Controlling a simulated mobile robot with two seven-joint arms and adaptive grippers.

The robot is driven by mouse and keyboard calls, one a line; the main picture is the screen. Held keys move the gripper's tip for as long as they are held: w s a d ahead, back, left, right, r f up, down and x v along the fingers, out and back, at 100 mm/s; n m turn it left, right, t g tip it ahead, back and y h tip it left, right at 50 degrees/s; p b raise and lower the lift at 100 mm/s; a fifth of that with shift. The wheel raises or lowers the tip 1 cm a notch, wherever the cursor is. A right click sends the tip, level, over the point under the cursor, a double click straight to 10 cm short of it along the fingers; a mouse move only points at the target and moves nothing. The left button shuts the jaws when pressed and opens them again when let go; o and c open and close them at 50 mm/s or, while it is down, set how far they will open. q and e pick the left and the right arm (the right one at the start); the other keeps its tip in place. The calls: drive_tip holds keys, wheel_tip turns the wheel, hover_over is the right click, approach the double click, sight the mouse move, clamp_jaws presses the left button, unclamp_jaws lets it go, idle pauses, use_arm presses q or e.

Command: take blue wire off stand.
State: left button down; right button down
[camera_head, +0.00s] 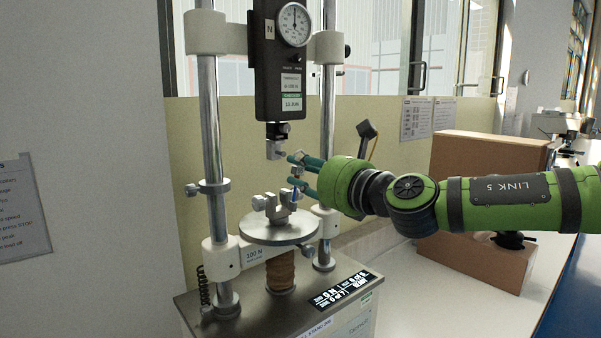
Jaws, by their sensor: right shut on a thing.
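The stand is a force tester with two steel columns, a dial gauge (294,24) and a round metal plate (279,230). A small metal clamp (273,208) sits on the plate, below the upper grip (277,143). My right gripper (293,171), green with teal fingers, reaches in from the right between the upper grip and the plate. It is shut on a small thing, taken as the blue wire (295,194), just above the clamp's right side. The wire is tiny here, and I cannot tell whether it still touches the clamp. My left gripper is not in view.
The right column (328,225) stands close to my gripper. A display (343,291) is on the tester's base. A brown box (487,155) stands on the white bench behind my right arm. A wall and window are behind the tester.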

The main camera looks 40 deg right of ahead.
sight(299, 170)
drive_tip(key=shift+s+a+b, duration=0.2)
drive_tip(key=shift+s+b, duration=0.55)
drive_tip(key=shift+s, duration=1.35)
